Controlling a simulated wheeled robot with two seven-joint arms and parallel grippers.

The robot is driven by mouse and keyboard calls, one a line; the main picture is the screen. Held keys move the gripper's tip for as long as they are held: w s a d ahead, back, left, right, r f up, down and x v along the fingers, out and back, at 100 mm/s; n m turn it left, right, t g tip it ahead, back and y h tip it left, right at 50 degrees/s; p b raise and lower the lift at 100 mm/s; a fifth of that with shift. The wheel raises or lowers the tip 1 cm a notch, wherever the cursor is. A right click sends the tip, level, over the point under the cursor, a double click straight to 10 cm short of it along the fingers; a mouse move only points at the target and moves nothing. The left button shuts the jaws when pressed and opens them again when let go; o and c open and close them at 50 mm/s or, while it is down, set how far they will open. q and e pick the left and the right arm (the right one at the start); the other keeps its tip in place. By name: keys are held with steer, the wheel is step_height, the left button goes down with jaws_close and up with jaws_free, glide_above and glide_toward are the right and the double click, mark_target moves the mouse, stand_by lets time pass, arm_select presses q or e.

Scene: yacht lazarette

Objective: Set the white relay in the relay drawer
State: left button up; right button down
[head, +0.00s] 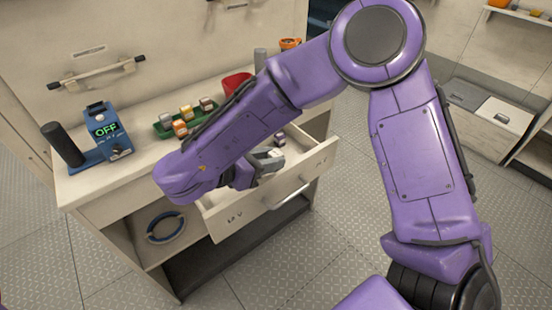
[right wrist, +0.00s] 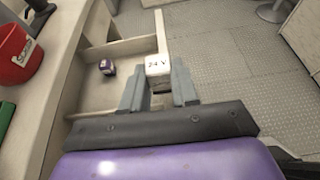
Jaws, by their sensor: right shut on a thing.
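The white relay (right wrist: 158,65), marked "24 V", is between the fingertips of my right gripper (right wrist: 158,86), which is shut on it. In the head view my right gripper (head: 264,162) is at the open drawer (head: 318,160), partly hidden by my own arm. In the right wrist view the relay overlaps the drawer's front wall (right wrist: 162,32); its height above the drawer cannot be told. A dark purple relay (right wrist: 107,67) lies on the drawer floor, apart from the white one. My left gripper is not in view.
On the counter are a green tray (head: 164,133) with several relays, a blue device (head: 104,127) reading "OFF", and a red bin (head: 236,82). A blue ring (head: 165,226) lies on the shelf below. Open floor (right wrist: 240,80) lies beyond the drawer front.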

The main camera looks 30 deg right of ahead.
steer(key=w+d+f+p, duration=0.1)
steer(key=w+d+f, duration=0.3)
steer(key=w+d+f+p, duration=0.1)
steer(key=w+d+f, duration=0.3)
steer(key=w+f, duration=0.1)
steer(key=f, duration=0.1)
steer(key=f+p, duration=0.1)
steer(key=f, duration=0.1)
steer(key=shift+w+d+f, duration=0.2)
steer(key=shift+f, duration=0.2)
steer(key=c, duration=0.9)
jaws_free()
steer(key=shift+o, duration=0.2)
steer(key=shift+r, duration=0.15)
